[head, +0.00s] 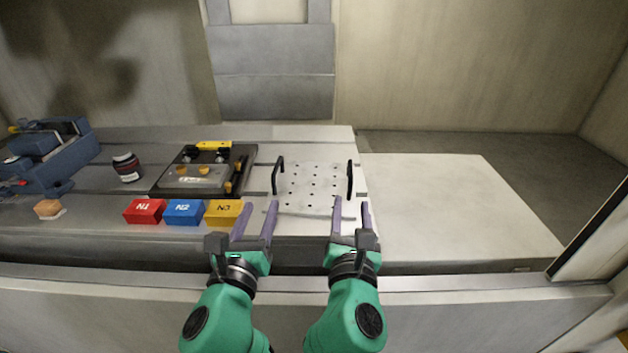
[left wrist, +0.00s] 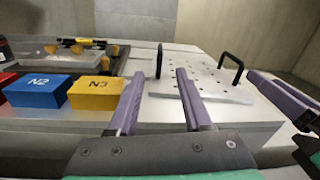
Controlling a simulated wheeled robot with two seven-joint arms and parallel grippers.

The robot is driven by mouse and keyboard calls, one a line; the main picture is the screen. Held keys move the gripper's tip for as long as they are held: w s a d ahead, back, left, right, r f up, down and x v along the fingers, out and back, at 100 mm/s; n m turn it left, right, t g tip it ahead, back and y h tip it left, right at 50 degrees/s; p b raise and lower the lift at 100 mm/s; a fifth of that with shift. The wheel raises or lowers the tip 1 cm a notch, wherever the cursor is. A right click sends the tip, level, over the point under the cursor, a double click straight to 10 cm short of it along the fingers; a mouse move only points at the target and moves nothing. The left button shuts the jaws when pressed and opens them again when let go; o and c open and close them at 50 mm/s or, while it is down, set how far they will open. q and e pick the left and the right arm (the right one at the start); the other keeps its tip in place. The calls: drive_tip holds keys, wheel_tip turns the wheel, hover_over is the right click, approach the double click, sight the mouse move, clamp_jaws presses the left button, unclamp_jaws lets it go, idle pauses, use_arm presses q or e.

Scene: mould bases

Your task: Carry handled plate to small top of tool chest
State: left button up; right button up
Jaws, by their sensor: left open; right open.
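The handled plate (head: 312,180) is a pale, perforated square plate with a black handle at its left and right sides. It lies flat on the workbench and also shows in the left wrist view (left wrist: 212,84). My left gripper (head: 256,208) is open and empty, short of the plate's front left corner. My right gripper (head: 351,206) is open and empty near the plate's front right corner. Both are apart from the handles. A pale flat surface (head: 450,205) right of the bench appears to be the small top of the tool chest; it is bare.
Red (head: 144,211), blue (head: 184,212) and yellow (head: 223,212) blocks line the bench front, left of my left gripper. Behind them lies a dark mould base (head: 170,187). A dark jar (head: 127,167) and a blue vise (head: 60,160) stand further left.

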sight(274, 174)
use_arm(q)
drive_tip(key=w, duration=0.5)
drive_tip(key=w+d, duration=0.1)
drive_tip(key=w, duration=0.3)
drive_tip(key=w+d, duration=0.1)
drive_tip(key=w, duration=0.4)
drive_tip(key=shift+w+d+f, duration=0.1)
drive_tip(key=shift+w, duration=0.25)
use_arm(e)
drive_tip(key=w, duration=0.5)
drive_tip(key=w+d, duration=0.1)
drive_tip(key=w, duration=0.3)
drive_tip(key=w+d, duration=0.1)
drive_tip(key=w, duration=0.4)
drive_tip(key=shift+w+d+f, duration=0.1)
drive_tip(key=shift+w+d, duration=0.05)
drive_tip(key=shift+w, duration=0.2)
use_arm(q)
clamp_jaws()
use_arm(e)
clamp_jaws()
